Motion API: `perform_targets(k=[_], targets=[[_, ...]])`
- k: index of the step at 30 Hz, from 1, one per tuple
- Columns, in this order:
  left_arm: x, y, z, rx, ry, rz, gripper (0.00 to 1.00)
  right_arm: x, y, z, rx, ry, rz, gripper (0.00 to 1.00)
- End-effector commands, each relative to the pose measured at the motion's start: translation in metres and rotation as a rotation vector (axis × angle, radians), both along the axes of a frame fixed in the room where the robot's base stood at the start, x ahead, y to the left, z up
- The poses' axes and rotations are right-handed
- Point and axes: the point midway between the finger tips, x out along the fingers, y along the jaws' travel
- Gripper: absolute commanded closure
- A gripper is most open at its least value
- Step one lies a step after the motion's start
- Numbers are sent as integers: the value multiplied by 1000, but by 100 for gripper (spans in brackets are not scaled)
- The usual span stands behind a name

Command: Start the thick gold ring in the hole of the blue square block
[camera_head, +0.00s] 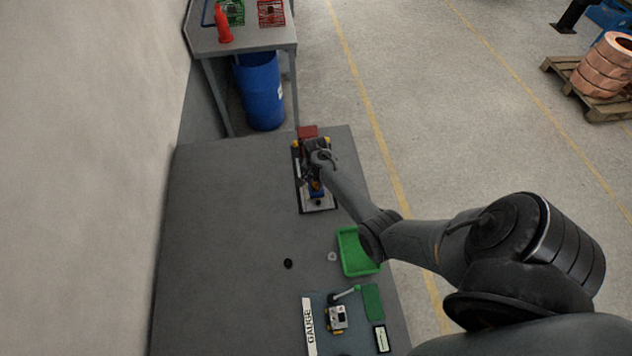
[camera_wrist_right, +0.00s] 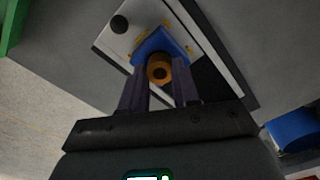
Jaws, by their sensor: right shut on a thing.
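In the right wrist view, the thick gold ring (camera_wrist_right: 159,70) is between the two fingertips of my right gripper (camera_wrist_right: 160,75), which is shut on it. The blue square block (camera_wrist_right: 158,42) is right beyond the ring, on a plate with a pale top (camera_wrist_right: 112,36). The ring overlaps the block's near side in this view. I cannot tell whether it touches the block or enters the hole, which is hidden. In the head view, my right gripper (camera_head: 314,178) is over the plate, with a little of the blue block (camera_head: 318,194) showing. My left gripper is not in view.
A red block (camera_head: 307,131) is at the plate's far end. A green tray (camera_head: 351,270), a small black disc (camera_head: 288,263) and a pale ring (camera_head: 332,256) are nearer, with a gauge station (camera_head: 309,325) at the front. The table's left side is clear.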

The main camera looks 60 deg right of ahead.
Motion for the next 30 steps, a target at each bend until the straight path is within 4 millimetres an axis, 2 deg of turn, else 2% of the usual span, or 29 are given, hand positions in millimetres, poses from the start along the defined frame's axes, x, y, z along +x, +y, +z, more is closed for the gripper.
perform_targets(k=[30], targets=[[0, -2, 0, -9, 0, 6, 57, 0, 0, -5, -1, 0, 0, 100]])
